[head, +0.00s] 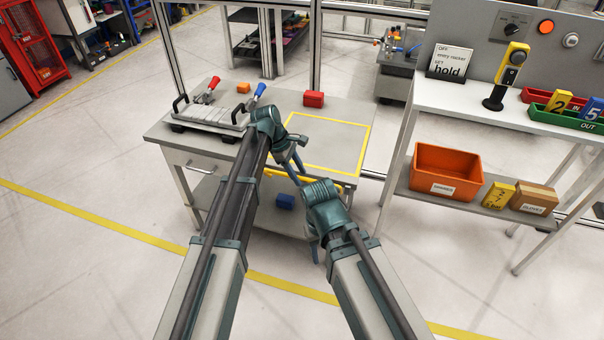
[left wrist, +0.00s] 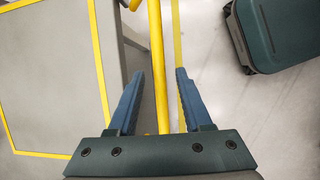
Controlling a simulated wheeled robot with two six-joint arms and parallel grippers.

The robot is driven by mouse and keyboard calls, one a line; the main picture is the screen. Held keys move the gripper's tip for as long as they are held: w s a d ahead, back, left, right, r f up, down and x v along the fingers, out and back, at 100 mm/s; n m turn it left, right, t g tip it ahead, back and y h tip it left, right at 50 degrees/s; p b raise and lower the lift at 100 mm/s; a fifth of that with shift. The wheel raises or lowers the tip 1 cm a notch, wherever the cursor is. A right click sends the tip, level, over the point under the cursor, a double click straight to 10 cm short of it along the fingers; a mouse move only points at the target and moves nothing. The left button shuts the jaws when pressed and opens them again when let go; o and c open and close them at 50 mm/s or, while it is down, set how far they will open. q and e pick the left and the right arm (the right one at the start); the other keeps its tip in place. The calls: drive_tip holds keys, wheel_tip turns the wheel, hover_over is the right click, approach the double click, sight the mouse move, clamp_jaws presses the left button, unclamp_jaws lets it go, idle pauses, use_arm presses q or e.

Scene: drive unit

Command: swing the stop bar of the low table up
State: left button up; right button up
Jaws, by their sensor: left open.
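The low table (head: 330,142) stands ahead, its grey top marked with a yellow square. The stop bar (head: 319,179) is a yellow bar low along the table's front edge, partly hidden by my arms. In the left wrist view the stop bar (left wrist: 156,60) runs lengthwise between the blue fingers, beside the table edge. My left gripper (head: 296,166) is open at the front edge, with the bar between its fingers in the picture; contact cannot be told. My right gripper (head: 313,245) is in front of the table, its fingers mostly hidden by its own wrist.
A clamp fixture (head: 212,117) with red and blue handles sits on the table's left. A blue block (head: 284,201) is on the lower shelf. A shelf unit (head: 470,106) with bins stands right.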

use_arm(q)
drive_tip(key=p+v, duration=0.7)
drive_tip(key=v, duration=0.2)
drive_tip(key=shift+r+p, duration=0.25)
drive_tip(key=shift+p, duration=0.05)
use_arm(e)
wheel_tip(320, 180, up, 9)
use_arm(q)
drive_tip(key=shift+a, duration=0.1)
use_arm(e)
drive_tip(key=shift+f, duration=0.15)
